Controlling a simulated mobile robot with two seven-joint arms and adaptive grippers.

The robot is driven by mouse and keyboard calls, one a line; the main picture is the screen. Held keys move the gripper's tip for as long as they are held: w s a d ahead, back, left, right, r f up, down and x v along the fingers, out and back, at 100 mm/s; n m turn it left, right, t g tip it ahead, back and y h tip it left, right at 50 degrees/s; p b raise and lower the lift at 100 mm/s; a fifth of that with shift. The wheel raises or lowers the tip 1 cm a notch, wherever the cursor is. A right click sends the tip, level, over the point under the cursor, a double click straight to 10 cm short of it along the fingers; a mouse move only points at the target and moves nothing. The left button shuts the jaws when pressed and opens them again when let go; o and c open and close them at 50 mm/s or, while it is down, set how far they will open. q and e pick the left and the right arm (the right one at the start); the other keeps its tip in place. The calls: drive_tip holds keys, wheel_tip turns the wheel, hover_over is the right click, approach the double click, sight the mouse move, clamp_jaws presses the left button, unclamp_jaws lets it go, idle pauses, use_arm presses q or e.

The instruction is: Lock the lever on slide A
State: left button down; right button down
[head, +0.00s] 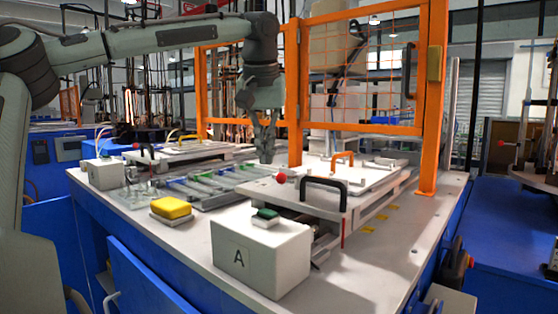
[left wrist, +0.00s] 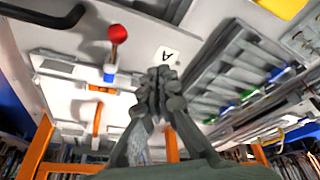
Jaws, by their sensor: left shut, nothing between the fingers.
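Slide A is a pale flat plate (head: 262,192) with a black handle (head: 323,182) on its near side. Its lever has a red ball knob (head: 280,177) at the plate's left edge. In the left wrist view the red knob (left wrist: 117,33) stands on a thin stem with a blue part, left of a label "A" (left wrist: 166,56). My left gripper (head: 266,158) points down, just behind and above the knob in the head view. In the left wrist view its fingertips (left wrist: 160,76) are together and empty, to the right of the lever and apart from it. My right gripper is not in view.
A white box marked A (head: 240,262) with a green button stands in front. A tray with blue and green parts (head: 205,186) lies left of slide A. A yellow button (head: 171,207) is nearer. Orange mesh guard frames (head: 362,128) rise behind the slide.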

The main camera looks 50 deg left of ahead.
use_arm(q)
drive_tip(key=d+r, duration=0.3)
drive_tip(key=r, duration=0.5)
drive_tip(key=shift+s+d+r, duration=0.2)
drive_tip(key=shift+r, duration=0.1)
